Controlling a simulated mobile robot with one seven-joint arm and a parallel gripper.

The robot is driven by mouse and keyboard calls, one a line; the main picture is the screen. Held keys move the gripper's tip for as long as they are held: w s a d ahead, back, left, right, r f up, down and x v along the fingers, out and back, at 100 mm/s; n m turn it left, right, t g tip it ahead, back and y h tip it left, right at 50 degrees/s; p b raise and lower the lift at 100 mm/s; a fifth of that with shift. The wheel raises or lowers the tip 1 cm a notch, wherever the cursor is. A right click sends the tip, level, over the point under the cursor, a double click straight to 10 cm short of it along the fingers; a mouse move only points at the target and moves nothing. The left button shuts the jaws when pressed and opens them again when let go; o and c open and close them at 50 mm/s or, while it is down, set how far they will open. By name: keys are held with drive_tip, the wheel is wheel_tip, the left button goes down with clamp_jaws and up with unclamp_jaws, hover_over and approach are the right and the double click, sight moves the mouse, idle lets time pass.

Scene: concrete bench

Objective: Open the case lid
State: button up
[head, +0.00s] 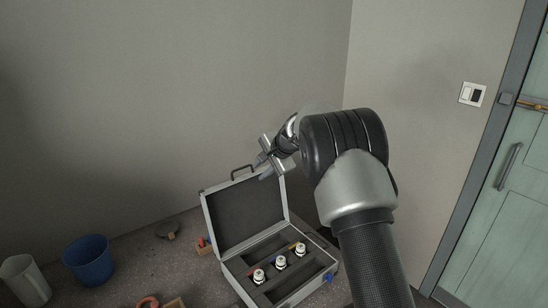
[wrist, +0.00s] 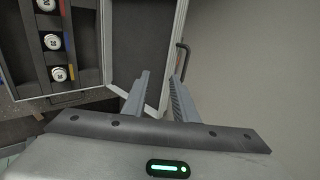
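A silver case (head: 285,293) with a dark interior stands on the bench, its lid (head: 245,215) raised steeply at the back. Several white-topped items sit in a row of slots in the base; some also show in the wrist view. My gripper (head: 264,163) is at the lid's upper right edge, beside the dark handle (head: 241,172). In the wrist view, the two fingers of my gripper (wrist: 163,75) are apart, with the lid's silver rim (wrist: 160,85) showing in the gap. I cannot tell whether either finger touches the rim.
A blue bucket (head: 90,261) and a pale pitcher (head: 25,280) stand on the bench at the left. An orange ring-shaped thing (head: 148,302) lies at the front. A plain wall rises close behind the lid. A green door (head: 505,190) is at the right.

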drive_tip(key=b+v, duration=0.1)
drive_tip(key=v, duration=1.3)
